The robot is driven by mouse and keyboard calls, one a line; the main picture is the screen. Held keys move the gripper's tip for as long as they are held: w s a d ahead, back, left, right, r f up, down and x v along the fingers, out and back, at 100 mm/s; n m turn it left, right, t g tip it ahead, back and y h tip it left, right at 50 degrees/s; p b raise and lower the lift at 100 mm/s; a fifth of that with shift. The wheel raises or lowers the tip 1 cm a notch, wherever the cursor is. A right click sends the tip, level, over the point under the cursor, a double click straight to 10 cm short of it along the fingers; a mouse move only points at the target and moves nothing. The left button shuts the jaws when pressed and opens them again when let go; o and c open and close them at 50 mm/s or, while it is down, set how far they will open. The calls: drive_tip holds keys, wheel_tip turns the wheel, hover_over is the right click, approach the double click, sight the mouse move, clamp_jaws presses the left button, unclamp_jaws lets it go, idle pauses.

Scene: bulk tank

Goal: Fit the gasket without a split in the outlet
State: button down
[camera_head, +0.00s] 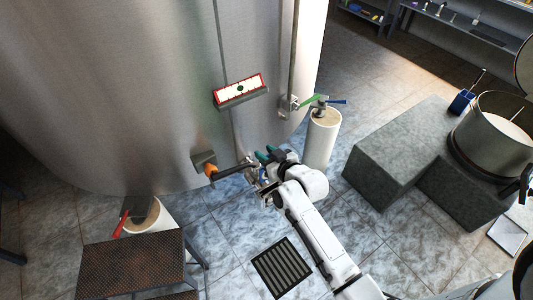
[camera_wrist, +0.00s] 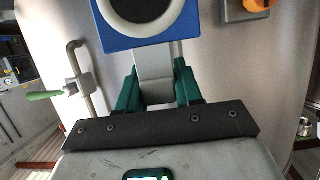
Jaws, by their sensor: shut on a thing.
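My gripper (camera_head: 267,154), with green fingers, is beside the tank's lower wall in the head view. In the wrist view my gripper (camera_wrist: 156,84) is shut on the grey tab (camera_wrist: 154,65) of a blue holder (camera_wrist: 150,43). The holder carries a white ring (camera_wrist: 146,28) around a dark centre, perhaps the gasket. Its upper part is cut off by the frame, and no split shows on the visible part. A wall fitting with an orange collar (camera_head: 210,171) and a dark pipe (camera_head: 232,169) is just left of my gripper. I cannot tell whether this is the outlet.
The steel tank (camera_head: 130,90) fills the upper left. A red-framed gauge (camera_head: 239,89) and a green-handled valve (camera_head: 306,102) are on it. A pale cylinder (camera_head: 321,138) stands right of my gripper. Grey blocks (camera_head: 394,150) and a round vessel (camera_head: 490,135) are at right. A floor grate (camera_head: 281,267) lies below.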

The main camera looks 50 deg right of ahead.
drive_tip(key=b, duration=0.4)
hover_over(267, 185)
drive_tip(key=shift+w+d+f, duration=0.1)
drive_tip(key=shift+f, duration=1.1)
drive_tip(key=shift+w+f, duration=0.1)
drive_tip(key=shift+f, duration=1.1)
drive_tip(key=shift+f+b, duration=4.25)
drive_tip(key=shift+f, duration=0.75)
drive_tip(key=c, duration=0.7)
unclamp_jaws()
drive_tip(key=shift+o, duration=0.2)
drive_tip(key=shift+s, duration=0.1)
drive_tip(key=v, duration=1)
drive_tip(key=shift+s, duration=0.3)
